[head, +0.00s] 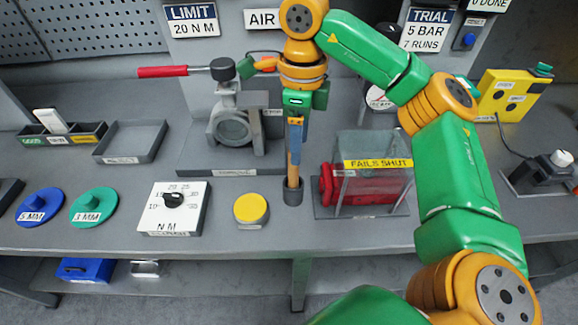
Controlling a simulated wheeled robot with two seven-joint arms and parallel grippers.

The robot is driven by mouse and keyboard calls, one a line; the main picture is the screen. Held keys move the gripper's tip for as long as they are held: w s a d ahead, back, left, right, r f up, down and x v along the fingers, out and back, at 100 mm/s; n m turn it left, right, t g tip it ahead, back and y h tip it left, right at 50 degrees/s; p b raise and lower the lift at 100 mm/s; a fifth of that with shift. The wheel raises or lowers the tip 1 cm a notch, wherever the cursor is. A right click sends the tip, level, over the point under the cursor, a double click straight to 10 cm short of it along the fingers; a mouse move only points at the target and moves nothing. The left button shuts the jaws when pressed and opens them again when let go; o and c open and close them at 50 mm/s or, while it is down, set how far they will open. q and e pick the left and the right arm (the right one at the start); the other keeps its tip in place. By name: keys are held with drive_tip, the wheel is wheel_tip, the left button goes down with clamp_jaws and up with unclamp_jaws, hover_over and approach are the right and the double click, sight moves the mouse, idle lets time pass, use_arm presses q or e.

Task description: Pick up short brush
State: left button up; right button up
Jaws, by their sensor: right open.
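What looks like the short brush (294,172) stands upright in a small dark cup (293,194) near the middle of the bench. Its tan, narrow shaft shows above the cup, with a blue part higher up. My right gripper (297,122) points down directly above the cup, in line with the shaft, and is open. I see its fingers nearly edge-on, so I cannot tell whether the shaft's top lies between them. My left gripper is not in view.
A valve with a red-handled lever (163,71) stands at left behind the brush. A clear box labelled "FAILS SHUT" (378,163) stands close on the right. A yellow round cap (250,208) and a white torque dial (174,222) sit front left. An empty grey tray (112,158) lies further left.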

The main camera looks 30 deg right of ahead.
sight(293, 168)
drive_tip(key=shift+w+f, duration=0.5)
drive_tip(key=shift+f, duration=0.05)
drive_tip(key=shift+w+a+f, duration=0.15)
drive_tip(key=shift+w+f, duration=0.05)
drive_tip(key=shift+f, duration=0.05)
drive_tip(key=f, duration=0.6)
drive_tip(key=shift+s+a, duration=0.2)
drive_tip(key=shift+s, duration=0.2)
drive_tip(key=shift+w+f, duration=0.15)
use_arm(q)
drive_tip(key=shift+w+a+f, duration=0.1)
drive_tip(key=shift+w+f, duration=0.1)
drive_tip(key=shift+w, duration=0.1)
use_arm(e)
clamp_jaws()
